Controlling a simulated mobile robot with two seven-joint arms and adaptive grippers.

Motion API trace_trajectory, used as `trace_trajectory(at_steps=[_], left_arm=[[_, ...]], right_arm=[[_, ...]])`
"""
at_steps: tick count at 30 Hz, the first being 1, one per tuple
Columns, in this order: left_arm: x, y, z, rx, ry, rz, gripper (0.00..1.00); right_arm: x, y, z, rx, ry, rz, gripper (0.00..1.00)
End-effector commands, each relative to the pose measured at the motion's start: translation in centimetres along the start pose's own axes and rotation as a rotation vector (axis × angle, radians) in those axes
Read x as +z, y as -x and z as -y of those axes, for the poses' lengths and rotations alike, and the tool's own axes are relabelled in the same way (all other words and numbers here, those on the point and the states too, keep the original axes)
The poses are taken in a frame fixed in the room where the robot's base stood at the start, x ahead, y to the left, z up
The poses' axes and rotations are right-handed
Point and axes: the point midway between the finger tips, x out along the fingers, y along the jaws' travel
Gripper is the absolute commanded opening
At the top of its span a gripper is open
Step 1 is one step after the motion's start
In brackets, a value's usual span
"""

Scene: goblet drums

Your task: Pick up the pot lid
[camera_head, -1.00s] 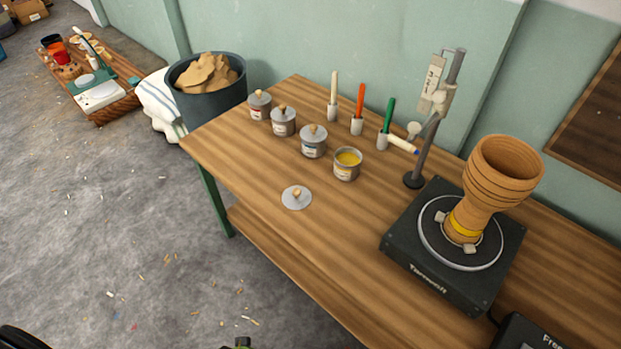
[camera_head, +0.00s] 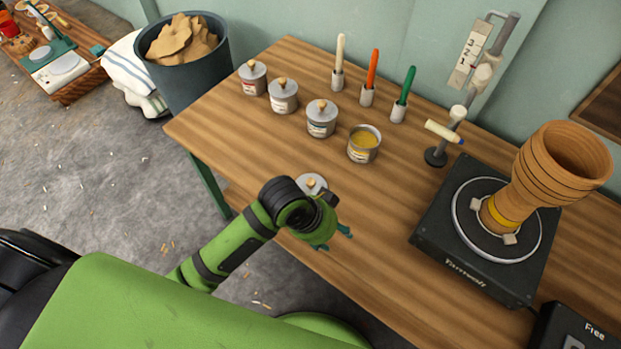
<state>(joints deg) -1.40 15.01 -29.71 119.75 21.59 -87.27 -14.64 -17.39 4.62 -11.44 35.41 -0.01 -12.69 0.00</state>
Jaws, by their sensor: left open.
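The pot lid (camera_head: 311,183), a grey disc with a small wooden knob, lies on the wooden table near its front edge. My left arm partly covers it in the view. The open pot (camera_head: 364,145) with yellow paint stands behind the lid, a little to the right. My left gripper (camera_head: 335,240) is just in front of the lid in the picture, its fingers small and mostly hidden by the wrist. It is open, and nothing shows between its fingers. My right gripper is not in view.
Several lidded pots (camera_head: 321,118) stand in a row behind the lid. Three brushes in holders (camera_head: 369,85) stand farther back. A black turntable (camera_head: 490,230) carries a clay goblet drum (camera_head: 556,165) at the right. The table (camera_head: 370,220) is clear between lid and turntable.

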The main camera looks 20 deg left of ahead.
Motion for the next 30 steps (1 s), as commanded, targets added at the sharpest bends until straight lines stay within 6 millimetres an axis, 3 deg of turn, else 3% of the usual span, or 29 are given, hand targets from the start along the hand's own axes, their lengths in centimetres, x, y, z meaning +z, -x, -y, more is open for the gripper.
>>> trace_trajectory(at_steps=[8,11,15,22,26,30], left_arm=[[-3.7,-1.0,1.5,0.08,-0.369,0.076,0.52],[-4.1,-1.0,3.7,0.101,-0.515,0.148,0.52],[-4.0,0.1,8.1,0.118,-0.658,0.267,0.52],[-3.4,2.9,14.3,0.127,-0.739,0.398,0.52],[-3.1,3.5,15.6,0.131,-0.746,0.421,0.52],[-2.6,2.5,15.7,0.134,-0.747,0.425,0.52]], right_arm=[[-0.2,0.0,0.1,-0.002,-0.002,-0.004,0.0],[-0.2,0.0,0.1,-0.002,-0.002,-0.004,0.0],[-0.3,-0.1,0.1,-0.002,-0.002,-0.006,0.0],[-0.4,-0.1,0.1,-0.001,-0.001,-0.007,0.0],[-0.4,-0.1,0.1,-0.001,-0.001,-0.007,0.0],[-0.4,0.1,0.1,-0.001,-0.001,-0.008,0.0]])
